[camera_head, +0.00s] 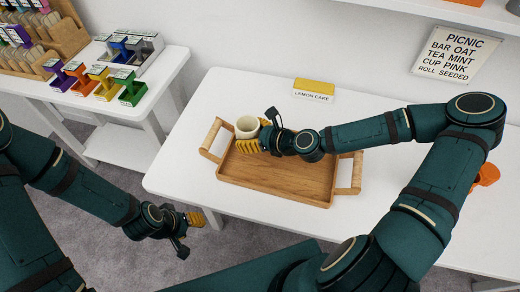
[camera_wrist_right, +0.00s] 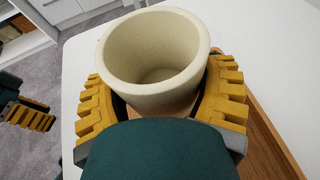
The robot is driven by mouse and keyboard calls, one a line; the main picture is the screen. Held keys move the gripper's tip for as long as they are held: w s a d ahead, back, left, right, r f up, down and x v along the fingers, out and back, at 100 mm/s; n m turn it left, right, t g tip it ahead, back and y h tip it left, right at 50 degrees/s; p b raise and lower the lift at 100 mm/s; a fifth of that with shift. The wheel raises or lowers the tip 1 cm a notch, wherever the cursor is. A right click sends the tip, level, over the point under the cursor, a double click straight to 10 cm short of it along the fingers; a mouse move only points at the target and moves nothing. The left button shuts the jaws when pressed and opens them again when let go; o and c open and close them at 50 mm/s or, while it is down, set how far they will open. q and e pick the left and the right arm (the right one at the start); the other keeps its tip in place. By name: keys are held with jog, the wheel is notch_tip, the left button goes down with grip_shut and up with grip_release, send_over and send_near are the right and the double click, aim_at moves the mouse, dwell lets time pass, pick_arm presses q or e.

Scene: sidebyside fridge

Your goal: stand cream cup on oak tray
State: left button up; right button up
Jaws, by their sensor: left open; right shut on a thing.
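The cream cup (camera_head: 247,127) is upright and empty at the left end of the oak tray (camera_head: 290,193). My right gripper (camera_head: 258,138) is shut around the cup's sides; the right wrist view shows the cup (camera_wrist_right: 153,55) between its yellow fingers (camera_wrist_right: 160,105). Whether the cup's base touches the tray is hidden by the gripper. The tray lies on the white table and has a raised handle at each end. My left gripper (camera_head: 190,220) is open and empty, low at the left, beyond the table's front edge.
A yellow "LEMON CAKE" card (camera_head: 314,91) stands behind the tray. A wall sign (camera_head: 455,55) hangs at the back right. An orange object (camera_head: 486,175) is partly hidden behind my right arm. A side table (camera_head: 150,93) at left holds several coloured holders.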

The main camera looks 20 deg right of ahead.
aim_at(251, 155)
notch_tip(251, 155, down, 3)
jog(key=shift+r+b, duration=0.1)
jog(key=shift+b, duration=0.2)
jog(key=shift+f+b, duration=0.6)
jog(key=shift+f, duration=1.6)
jog(key=o, duration=1.2)
jog(key=shift+o, duration=0.2)
jog(key=shift+r, duration=0.1)
jog(key=shift+s, duration=0.1)
jog(key=p+v, duration=0.2)
jog(key=v, duration=0.9)
jog(key=shift+s+d+r, duration=0.15)
jog(key=shift+s+d, duration=0.1)
jog(key=shift+s, duration=0.05)
